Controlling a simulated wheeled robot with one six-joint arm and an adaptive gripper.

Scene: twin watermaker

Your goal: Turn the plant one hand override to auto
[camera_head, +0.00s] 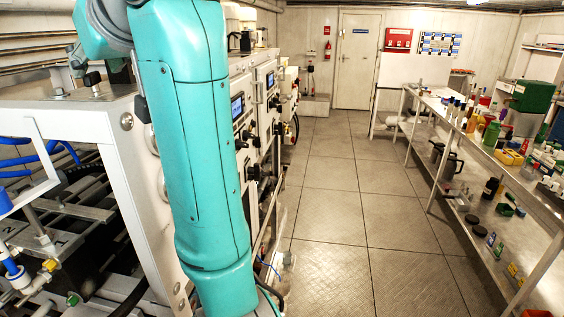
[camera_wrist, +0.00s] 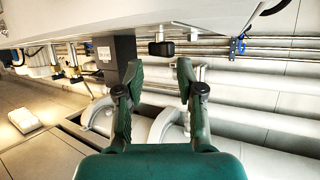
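In the wrist view, a black knob-like handle (camera_wrist: 161,48) sticks out from the edge of a pale panel (camera_wrist: 80,22). My gripper (camera_wrist: 160,76) is open and empty, its two green fingers apart. The handle appears between and beyond the fingertips, with no visible contact. Its setting and any label on it cannot be read.
White cabinets with small blue screens (camera_head: 237,105) and black knobs line the left side. Pipes (camera_wrist: 270,103) run behind my fingers. A loaded bench (camera_head: 480,135) stands at right. The tiled aisle floor (camera_head: 345,190) is clear up to the door (camera_head: 357,62).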

